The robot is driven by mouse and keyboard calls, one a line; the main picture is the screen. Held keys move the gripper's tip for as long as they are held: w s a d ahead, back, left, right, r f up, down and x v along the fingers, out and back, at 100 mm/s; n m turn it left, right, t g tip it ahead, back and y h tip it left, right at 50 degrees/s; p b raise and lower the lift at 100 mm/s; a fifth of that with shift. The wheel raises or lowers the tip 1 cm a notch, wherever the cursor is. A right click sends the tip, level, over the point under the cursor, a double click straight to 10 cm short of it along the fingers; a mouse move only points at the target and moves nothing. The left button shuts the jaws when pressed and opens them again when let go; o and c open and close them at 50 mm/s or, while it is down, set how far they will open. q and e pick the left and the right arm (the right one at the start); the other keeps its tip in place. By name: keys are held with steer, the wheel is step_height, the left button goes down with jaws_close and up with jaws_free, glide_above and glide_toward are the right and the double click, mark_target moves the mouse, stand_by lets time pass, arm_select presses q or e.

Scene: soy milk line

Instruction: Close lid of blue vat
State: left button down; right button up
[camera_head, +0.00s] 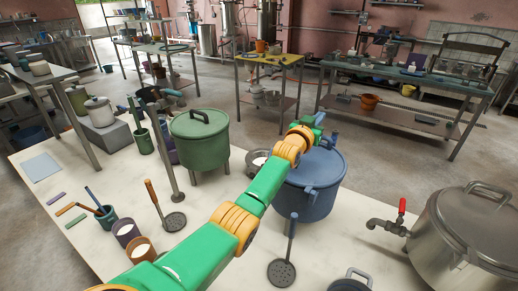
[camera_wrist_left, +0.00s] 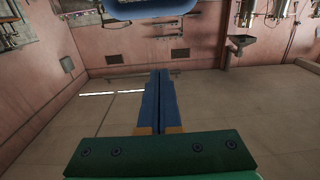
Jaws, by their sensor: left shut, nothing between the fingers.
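The blue vat (camera_head: 308,203) stands on the pale table, right of the middle in the head view. Its blue lid (camera_head: 322,168) appears to lie across the top; my arm covers its left part, so I cannot tell whether it is fully seated. My left arm reaches over the vat from the lower left. My left gripper (camera_head: 320,118) is at the vat's far side and looks small there. In the left wrist view its blue fingers (camera_wrist_left: 159,76) are together and empty. A blue shape at that view's top edge is cut off; I cannot tell what it is. My right gripper is not in view.
A green lidded pot (camera_head: 200,142) stands left of the vat. A large steel pot (camera_head: 468,240) with a red-handled tap is at the right. Cups and a ladle occupy the table's left side.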

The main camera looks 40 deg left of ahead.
arm_select(q)
steer(key=shift+w+f+g+b, duration=0.2)
steer(key=shift+f+b, duration=0.1)
steer(key=shift+f, duration=0.15)
steer(key=shift+w+f+g+b, duration=0.1)
steer(key=shift+f+g+b, duration=0.15)
steer(key=shift+f, duration=0.15)
steer(key=shift+w+d+f+g+b, duration=0.1)
steer(key=shift+w+f+g+b, duration=0.15)
steer(key=shift+f+g+b, duration=0.25)
steer(key=shift+w+d+f+g+b, duration=0.1)
steer(key=shift+w+f+g+b, duration=0.1)
steer(key=shift+f+b, duration=0.35)
steer(key=shift+w+a+f+b, duration=0.1)
steer(key=shift+w+a+b, duration=0.05)
steer(key=shift+b, duration=0.2)
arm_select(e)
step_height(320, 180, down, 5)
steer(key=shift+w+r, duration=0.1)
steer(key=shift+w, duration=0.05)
